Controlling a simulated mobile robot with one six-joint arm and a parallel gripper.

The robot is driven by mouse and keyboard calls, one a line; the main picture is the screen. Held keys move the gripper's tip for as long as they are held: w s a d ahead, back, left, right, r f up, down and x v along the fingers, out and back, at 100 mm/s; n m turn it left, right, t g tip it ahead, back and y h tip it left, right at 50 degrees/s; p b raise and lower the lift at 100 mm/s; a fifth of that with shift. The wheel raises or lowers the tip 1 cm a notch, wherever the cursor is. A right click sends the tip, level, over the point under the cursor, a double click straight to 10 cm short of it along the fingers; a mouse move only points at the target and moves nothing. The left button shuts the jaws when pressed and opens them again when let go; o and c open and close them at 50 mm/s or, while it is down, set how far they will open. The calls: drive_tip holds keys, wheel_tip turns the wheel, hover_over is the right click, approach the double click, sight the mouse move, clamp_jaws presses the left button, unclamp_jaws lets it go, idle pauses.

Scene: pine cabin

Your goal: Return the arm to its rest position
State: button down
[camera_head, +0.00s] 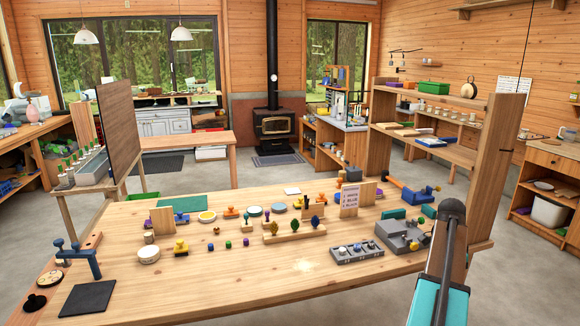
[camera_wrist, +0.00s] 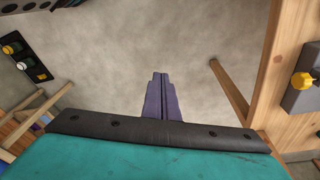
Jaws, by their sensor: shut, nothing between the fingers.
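My gripper (camera_wrist: 160,80) shows in the wrist view, its two dark purple fingers pressed together with nothing between them. It is over bare grey concrete floor, apart from the wooden furniture at either side. In the head view my teal and grey arm rises at the lower right, in front of the right end of the workbench (camera_head: 230,279). The gripper itself cannot be made out in the head view.
The workbench carries several small coloured parts, a grey tray (camera_head: 357,252) and a grey block fixture (camera_head: 402,234). A tall wooden shelf (camera_head: 497,150) stands behind its right end. In the wrist view a wooden edge (camera_wrist: 270,75) with a yellow knob (camera_wrist: 302,81) is at right.

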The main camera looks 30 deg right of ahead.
drive_tip(key=w+a+f+n+g+y, duration=0.1)
drive_tip(key=w+a+f+n, duration=0.1)
drive_tip(key=w+a+f, duration=0.45)
drive_tip(key=w+a+f+n, duration=0.2)
drive_tip(key=w+a+f, duration=0.2)
drive_tip(key=a+f, duration=0.5)
drive_tip(key=w+a+f+n+g+y, duration=0.1)
drive_tip(key=w+a+f+n, duration=0.1)
drive_tip(key=w+a+f, duration=0.6)
drive_tip(key=s+a+f+n+g, duration=0.1)
drive_tip(key=s+a+f+n, duration=0.15)
drive_tip(key=a+f, duration=0.45)
drive_tip(key=s+a+f+n, duration=0.2)
drive_tip(key=s+a+f, duration=0.15)
drive_tip(key=a, duration=0.85)
drive_tip(key=s+a+f+n+g, duration=0.1)
drive_tip(key=s+a+f+n, duration=0.25)
drive_tip(key=a, duration=0.55)
drive_tip(key=s+a+f+n, duration=0.8)
drive_tip(key=s+a+n, duration=0.3)
drive_tip(key=s, duration=0.3)
drive_tip(key=shift+f+n+h, duration=0.3)
drive_tip(key=shift+a, duration=0.1)
